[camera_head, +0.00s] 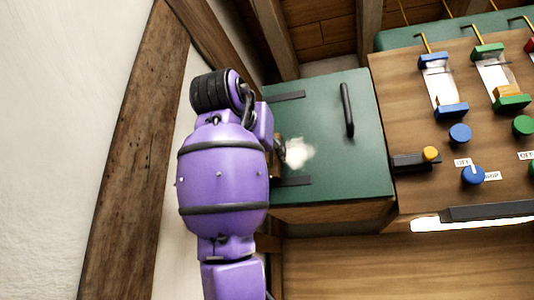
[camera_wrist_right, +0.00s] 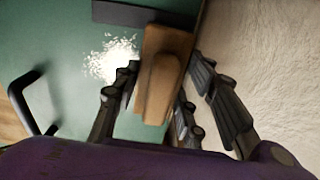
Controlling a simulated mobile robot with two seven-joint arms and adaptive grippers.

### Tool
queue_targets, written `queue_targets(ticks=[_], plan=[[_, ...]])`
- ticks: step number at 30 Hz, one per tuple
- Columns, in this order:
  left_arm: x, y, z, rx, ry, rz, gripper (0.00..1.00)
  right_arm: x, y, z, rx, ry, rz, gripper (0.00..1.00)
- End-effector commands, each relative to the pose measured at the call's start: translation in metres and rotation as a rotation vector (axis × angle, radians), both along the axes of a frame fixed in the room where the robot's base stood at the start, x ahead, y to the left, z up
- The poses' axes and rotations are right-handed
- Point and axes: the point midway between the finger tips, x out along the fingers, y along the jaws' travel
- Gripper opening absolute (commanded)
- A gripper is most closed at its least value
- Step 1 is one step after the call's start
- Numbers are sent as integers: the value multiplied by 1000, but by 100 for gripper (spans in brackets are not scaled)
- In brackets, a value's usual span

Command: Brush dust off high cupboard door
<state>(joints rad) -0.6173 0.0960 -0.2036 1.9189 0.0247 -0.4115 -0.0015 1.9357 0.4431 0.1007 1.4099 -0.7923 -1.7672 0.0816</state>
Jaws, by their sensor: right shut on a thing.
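The high cupboard door (camera_head: 335,165) is green with a black bar handle (camera_head: 347,109) and dark hinge straps at its left edge. A pale patch of dust (camera_head: 298,153) lies on its left part; the dust also shows in the right wrist view (camera_wrist_right: 112,60). My right gripper (camera_wrist_right: 160,95) is shut on a wooden brush (camera_wrist_right: 163,75), which stands right beside the dust at the door's left edge. I cannot tell whether the brush touches the door. In the head view my purple right arm hides most of the brush. My left gripper is not in view.
A wooden panel (camera_head: 455,130) with coloured knobs, switches and clamps adjoins the door on the right. A white wall (camera_head: 60,110) and timber beam (camera_head: 130,150) are close on the left.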

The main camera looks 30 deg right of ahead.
Motion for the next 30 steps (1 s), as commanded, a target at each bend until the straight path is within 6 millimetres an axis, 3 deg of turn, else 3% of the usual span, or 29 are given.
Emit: queue_targets(ticks=[19,30], plan=[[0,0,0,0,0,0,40,6,-9,1,0,-1,0,18],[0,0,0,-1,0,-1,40,-15,-25,1,0,-4,0,18]])
